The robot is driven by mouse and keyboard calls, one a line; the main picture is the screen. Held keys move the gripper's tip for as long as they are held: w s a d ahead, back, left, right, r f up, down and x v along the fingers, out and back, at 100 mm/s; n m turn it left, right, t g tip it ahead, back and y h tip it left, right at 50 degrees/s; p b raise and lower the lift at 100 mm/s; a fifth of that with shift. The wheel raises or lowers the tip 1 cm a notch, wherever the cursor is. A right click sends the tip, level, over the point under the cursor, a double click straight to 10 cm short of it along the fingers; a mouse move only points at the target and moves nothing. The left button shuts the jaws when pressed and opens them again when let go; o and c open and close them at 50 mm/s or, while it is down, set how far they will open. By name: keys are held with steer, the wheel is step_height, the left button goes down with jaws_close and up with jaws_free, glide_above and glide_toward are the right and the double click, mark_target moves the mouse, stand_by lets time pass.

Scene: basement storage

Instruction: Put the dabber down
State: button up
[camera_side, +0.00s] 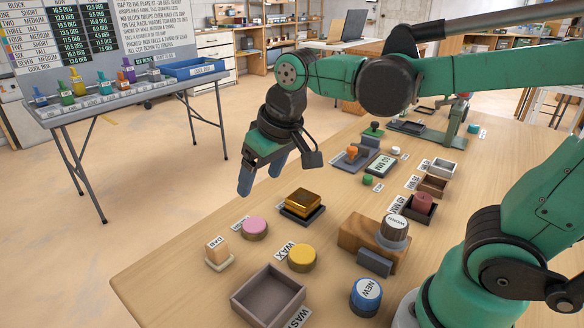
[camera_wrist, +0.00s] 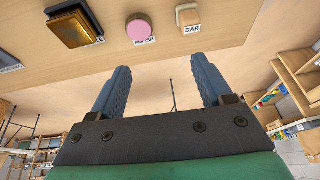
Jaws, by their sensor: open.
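The dabber (camera_side: 217,248) is a small pale wooden block on a light base, beside a DAB label near the front left edge of the table.
A pink round pad (camera_side: 255,227), a gold block (camera_side: 302,202) on a dark tray and a yellow WAX tin (camera_side: 302,257) stand near the dabber. A grey open WASTE box (camera_side: 247,297) is in front.

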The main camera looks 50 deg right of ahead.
steer(key=s+d+t, duration=0.1)
steer(key=s+d+f+t, duration=0.1)
steer(key=s, duration=0.1)
steer(key=s+d+f+t, duration=0.1)
steer(key=shift+s+f, duration=0.2)
stand_by(0.6)
steer(key=shift+o, duration=0.5)
